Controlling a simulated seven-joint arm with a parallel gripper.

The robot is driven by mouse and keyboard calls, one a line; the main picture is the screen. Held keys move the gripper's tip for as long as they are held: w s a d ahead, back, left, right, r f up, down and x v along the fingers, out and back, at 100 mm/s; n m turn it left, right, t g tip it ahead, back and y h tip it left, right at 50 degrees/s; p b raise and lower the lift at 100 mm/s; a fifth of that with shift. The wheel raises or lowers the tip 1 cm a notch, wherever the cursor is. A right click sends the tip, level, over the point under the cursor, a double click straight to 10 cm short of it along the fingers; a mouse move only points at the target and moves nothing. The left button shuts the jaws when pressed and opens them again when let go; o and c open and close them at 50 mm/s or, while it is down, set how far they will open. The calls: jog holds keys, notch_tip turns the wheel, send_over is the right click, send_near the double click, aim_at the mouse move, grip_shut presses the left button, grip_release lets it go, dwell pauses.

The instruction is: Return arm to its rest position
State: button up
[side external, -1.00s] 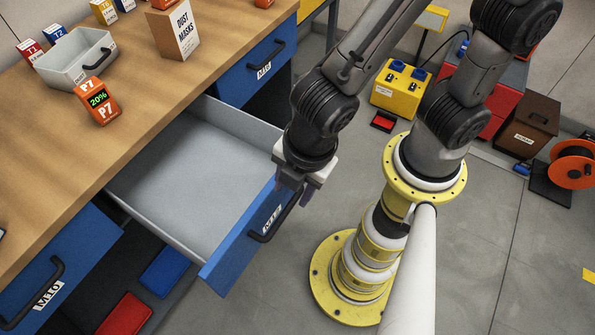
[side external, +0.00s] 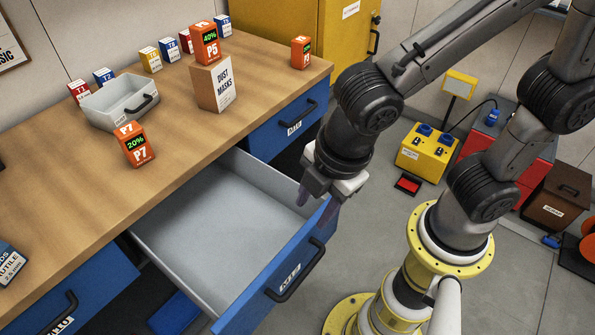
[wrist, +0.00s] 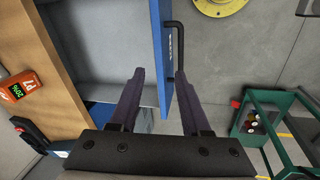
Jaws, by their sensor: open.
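My gripper (side external: 318,205) is open and empty, fingers pointing down, at the right end of the pulled-out blue-fronted drawer (side external: 285,265). In the wrist view its two fingers (wrist: 160,76) show apart, with the drawer front (wrist: 161,40) seen between them. The black drawer handle (wrist: 177,45) shows near the right fingertip. I cannot tell whether a finger touches the drawer. The drawer's grey inside (side external: 215,235) looks empty where it shows.
The wooden bench (side external: 70,190) carries a grey bin (side external: 115,105), an orange P7 box (side external: 133,145) and a dust masks box (side external: 212,85). A yellow power box (side external: 425,152) stands on the floor. A green-framed cart (wrist: 265,120) stands at right in the wrist view.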

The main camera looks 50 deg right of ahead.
jog(key=w+d+r+m+t, duration=0.1)
jog(key=w+d+r+m, duration=0.25)
jog(key=d, duration=0.35)
jog(key=s+d+r+m+t, duration=0.1)
jog(key=s+d+r+m, duration=0.1)
jog(key=d+m, duration=0.4)
jog(key=s+d+r+m+t, duration=0.1)
jog(key=s+d+r+m, duration=0.1)
jog(key=s+d+m, duration=0.3)
jog(key=shift+s+d+r+m, duration=0.3)
jog(key=shift+d+m, duration=0.2)
jog(key=shift+m, duration=0.25)
